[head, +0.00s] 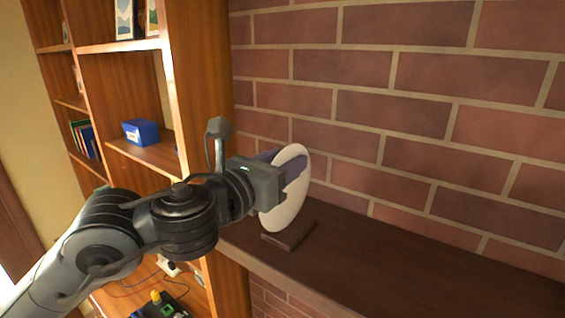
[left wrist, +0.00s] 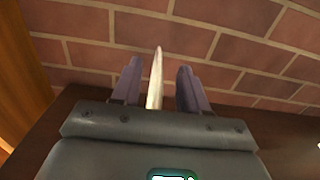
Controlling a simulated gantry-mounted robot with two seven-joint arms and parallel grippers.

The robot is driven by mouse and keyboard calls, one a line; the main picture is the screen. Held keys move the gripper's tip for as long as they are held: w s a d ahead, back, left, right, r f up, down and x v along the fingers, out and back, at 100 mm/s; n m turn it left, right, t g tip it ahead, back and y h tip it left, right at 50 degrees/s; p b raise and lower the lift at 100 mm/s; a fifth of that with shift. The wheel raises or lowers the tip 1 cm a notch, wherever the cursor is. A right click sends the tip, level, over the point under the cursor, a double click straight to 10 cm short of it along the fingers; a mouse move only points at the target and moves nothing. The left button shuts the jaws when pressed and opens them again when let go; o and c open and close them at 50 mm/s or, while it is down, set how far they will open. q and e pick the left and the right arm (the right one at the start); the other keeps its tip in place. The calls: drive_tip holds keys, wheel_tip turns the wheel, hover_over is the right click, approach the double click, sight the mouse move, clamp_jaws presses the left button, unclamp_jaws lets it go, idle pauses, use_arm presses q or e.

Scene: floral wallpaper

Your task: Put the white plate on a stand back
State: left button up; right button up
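The white plate (head: 291,208) stands upright above a dark wooden stand (head: 290,237) on the brown mantel shelf. I cannot tell whether the plate rests fully in the stand. My left gripper (head: 289,169) reaches in from the left at the plate's edge. In the left wrist view the plate (left wrist: 155,80) shows edge-on between the two purple fingers of my left gripper (left wrist: 158,88), with a gap on each side. The gripper is open around it. The stand is not visible in the left wrist view. My right gripper is not in view.
A brick wall (head: 400,110) rises close behind the mantel (head: 400,275). A wooden bookcase (head: 190,90) stands at left, holding a blue box (head: 141,132), books (head: 84,138) and picture frames. The mantel is clear to the right of the stand.

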use_arm(q)
drive_tip(key=shift+r, duration=0.1)
drive_tip(key=b+v, duration=0.3)
drive_tip(key=v, duration=0.9)
drive_tip(key=shift+r, duration=0.1)
